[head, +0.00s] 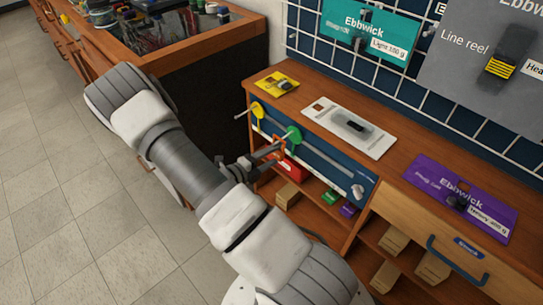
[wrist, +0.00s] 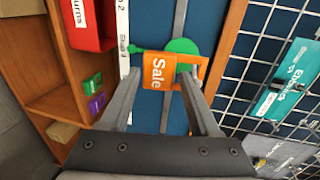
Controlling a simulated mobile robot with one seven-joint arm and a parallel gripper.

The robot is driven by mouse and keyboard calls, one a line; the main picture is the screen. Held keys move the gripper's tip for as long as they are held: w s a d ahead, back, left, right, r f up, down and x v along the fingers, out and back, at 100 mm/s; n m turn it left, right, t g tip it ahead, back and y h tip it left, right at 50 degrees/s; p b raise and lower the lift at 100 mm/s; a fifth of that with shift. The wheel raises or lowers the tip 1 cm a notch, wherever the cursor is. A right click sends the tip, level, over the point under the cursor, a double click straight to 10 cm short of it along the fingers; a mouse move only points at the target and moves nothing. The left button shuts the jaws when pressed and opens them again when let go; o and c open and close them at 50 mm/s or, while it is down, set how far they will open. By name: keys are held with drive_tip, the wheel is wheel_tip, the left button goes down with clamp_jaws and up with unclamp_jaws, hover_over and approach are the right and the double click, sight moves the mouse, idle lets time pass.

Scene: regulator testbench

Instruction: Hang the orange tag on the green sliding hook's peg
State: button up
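The orange tag (wrist: 158,71), marked "Sale", lies between and just beyond the fingertips of my gripper (wrist: 159,74) in the wrist view. It has an open frame at one end, by the right finger. It covers part of the green sliding hook (wrist: 180,46), whose round plate sits on a grey rail (wrist: 181,20). In the head view the orange tag (head: 279,147) is close by the green hook (head: 293,136). My gripper (head: 252,166) reaches in from the left with its fingers spread apart.
A yellow hook (head: 257,110) sits at the left end of the same panel. Shelves below hold a red bin (head: 291,171), small green and purple boxes and brown boxes. The wooden counter (head: 315,96) above carries cards. A wire grid (head: 345,65) stands behind.

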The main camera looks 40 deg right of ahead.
drive_tip(key=shift+o, duration=1.3)
drive_tip(key=shift+r, duration=0.1)
drive_tip(key=shift+a, duration=0.15)
drive_tip(key=p+v, duration=0.4)
drive_tip(key=v, duration=1.3)
drive_tip(key=shift+s+a, duration=0.1)
